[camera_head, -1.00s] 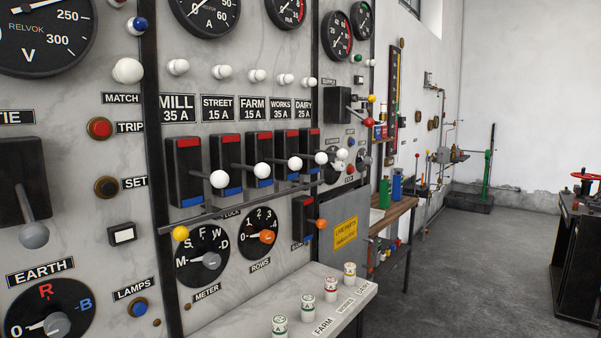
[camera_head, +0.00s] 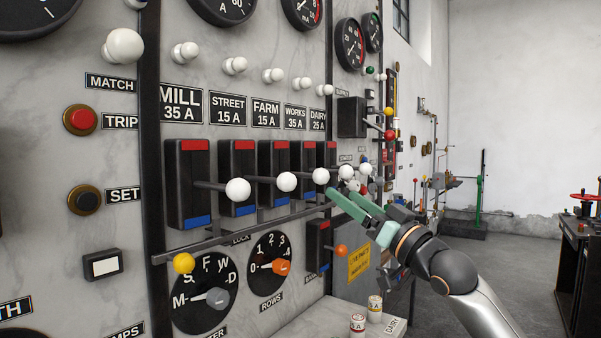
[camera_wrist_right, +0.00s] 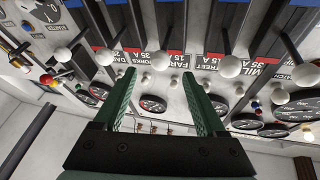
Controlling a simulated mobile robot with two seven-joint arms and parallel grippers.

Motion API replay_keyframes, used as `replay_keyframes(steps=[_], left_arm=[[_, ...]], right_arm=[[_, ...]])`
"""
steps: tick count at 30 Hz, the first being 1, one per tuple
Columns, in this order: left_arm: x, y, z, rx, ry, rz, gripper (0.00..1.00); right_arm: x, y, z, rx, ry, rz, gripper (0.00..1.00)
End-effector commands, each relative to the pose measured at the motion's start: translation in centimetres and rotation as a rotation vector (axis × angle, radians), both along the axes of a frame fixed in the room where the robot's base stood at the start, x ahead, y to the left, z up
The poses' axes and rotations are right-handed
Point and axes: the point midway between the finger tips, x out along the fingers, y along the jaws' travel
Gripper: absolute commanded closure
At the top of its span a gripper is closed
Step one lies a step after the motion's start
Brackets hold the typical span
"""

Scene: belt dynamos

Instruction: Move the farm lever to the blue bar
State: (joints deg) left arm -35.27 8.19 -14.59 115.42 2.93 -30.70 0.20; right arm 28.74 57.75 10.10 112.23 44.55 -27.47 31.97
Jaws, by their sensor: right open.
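The farm lever (camera_head: 320,176) is a dark rod with a white ball knob, standing straight out from the third switch, under the FARM 15 A label. That switch has a red bar at the top and a blue bar (camera_head: 284,201) at the bottom; the lever is between them. My right gripper (camera_head: 342,193) has green fingers, open and empty, just right of and below the farm knob. In the right wrist view the picture is upside down, and the farm knob (camera_wrist_right: 160,60) shows between the open fingers (camera_wrist_right: 158,75), apparently beyond their tips. My left gripper is not in view.
Similar white-knobbed levers stand close on both sides: street (camera_head: 286,182) to the left, works (camera_head: 346,172) to the right, partly crowded by my gripper. A grey rail (camera_head: 240,228) runs below the switches, with a yellow ball (camera_head: 184,263) at its left end.

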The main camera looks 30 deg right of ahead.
Motion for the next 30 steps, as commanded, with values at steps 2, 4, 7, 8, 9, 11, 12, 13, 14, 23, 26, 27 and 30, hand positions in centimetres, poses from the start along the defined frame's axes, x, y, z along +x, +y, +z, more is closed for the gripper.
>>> replay_keyframes(steps=[2,4,7,8,9,11,12,13,14,23,26,27,30], left_arm=[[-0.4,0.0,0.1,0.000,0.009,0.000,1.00],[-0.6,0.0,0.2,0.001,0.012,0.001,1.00],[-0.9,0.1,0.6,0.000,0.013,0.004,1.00],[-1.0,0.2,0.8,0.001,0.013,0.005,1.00],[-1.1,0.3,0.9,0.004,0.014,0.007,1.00],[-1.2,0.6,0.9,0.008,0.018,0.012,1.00],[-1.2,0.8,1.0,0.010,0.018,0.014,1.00],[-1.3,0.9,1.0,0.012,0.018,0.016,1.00],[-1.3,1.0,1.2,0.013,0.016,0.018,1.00],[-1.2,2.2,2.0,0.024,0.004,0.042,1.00],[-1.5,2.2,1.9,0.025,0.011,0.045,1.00],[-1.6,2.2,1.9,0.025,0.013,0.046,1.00],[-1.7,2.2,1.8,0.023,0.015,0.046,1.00]], right_arm=[[0.5,0.0,0.4,0.002,-0.001,0.001,0.27],[1.1,0.1,0.8,0.003,-0.002,0.001,0.27],[2.3,0.3,1.4,0.002,-0.003,0.001,0.27],[2.8,0.3,1.6,0.002,-0.003,0.000,0.27],[3.4,0.4,1.8,0.003,-0.003,0.001,0.27],[4.3,0.5,2.2,0.003,-0.002,0.001,0.27],[5.0,0.6,2.5,0.002,-0.002,0.001,0.27],[5.4,0.6,2.7,0.003,-0.003,0.001,0.27],[5.9,0.7,2.8,0.004,-0.002,0.002,0.27],[10.1,1.2,4.3,0.000,0.000,0.001,0.27],[10.8,1.3,4.5,0.000,0.001,0.002,0.27],[11.0,1.4,4.5,0.000,0.001,0.002,0.27],[11.3,1.4,4.6,-0.002,0.000,0.002,0.27]])
